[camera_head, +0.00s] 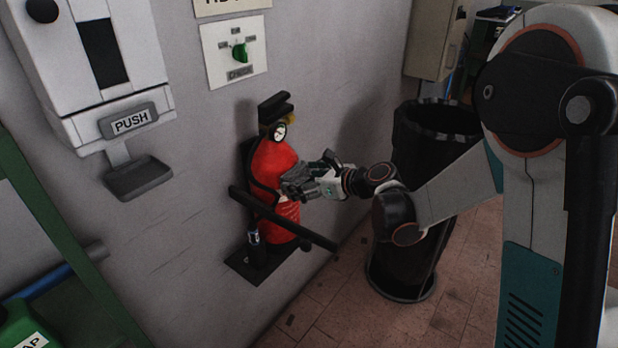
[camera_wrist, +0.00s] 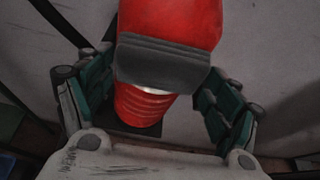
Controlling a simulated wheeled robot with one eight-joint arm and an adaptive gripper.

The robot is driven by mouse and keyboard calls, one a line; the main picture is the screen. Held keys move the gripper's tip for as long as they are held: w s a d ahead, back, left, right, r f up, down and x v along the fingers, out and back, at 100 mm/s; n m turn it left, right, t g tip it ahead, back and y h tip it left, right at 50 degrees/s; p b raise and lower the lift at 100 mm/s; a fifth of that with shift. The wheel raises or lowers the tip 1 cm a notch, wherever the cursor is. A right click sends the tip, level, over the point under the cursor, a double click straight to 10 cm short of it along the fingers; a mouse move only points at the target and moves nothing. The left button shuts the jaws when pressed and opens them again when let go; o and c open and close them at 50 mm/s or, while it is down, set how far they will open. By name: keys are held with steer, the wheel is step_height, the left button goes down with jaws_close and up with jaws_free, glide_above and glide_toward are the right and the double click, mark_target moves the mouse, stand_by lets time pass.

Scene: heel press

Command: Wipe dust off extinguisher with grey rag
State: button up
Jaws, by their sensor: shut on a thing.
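The red extinguisher (camera_head: 272,165) stands upright against the wall, with a gauge and black handle at its top. In the wrist view the extinguisher (camera_wrist: 150,108) is straight ahead, with a ribbed lower part. My gripper (camera_head: 292,184) reaches it from the right at mid-height. In the wrist view my gripper (camera_wrist: 160,72) has its two fingers on either side of the grey rag (camera_wrist: 162,62), a folded dark band held across the front of the extinguisher. The rag appears to lie against the red surface and hides part of it. I cannot make out dust.
A black bar (camera_head: 285,219) crosses in front of the extinguisher, above a black base plate (camera_head: 258,265). A black bin (camera_head: 407,255) stands right of it, close to my arm. A PUSH dispenser (camera_head: 130,122) and a panel with a green knob (camera_head: 238,52) are on the wall.

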steer(key=shift+s+a, duration=0.45)
steer(key=shift+a, duration=0.1)
steer(key=s+d, duration=0.3)
steer(key=d, duration=0.1)
steer(key=shift+s+d+b, duration=0.3)
steer(key=shift+d, duration=0.1)
steer(key=shift+s+d, duration=0.9)
steer(key=shift+d, duration=0.3)
steer(key=w+a+b, duration=0.1)
steer(key=w+a, duration=0.3)
steer(key=a, duration=0.1)
steer(key=shift+a, duration=0.15)
stand_by(0.3)
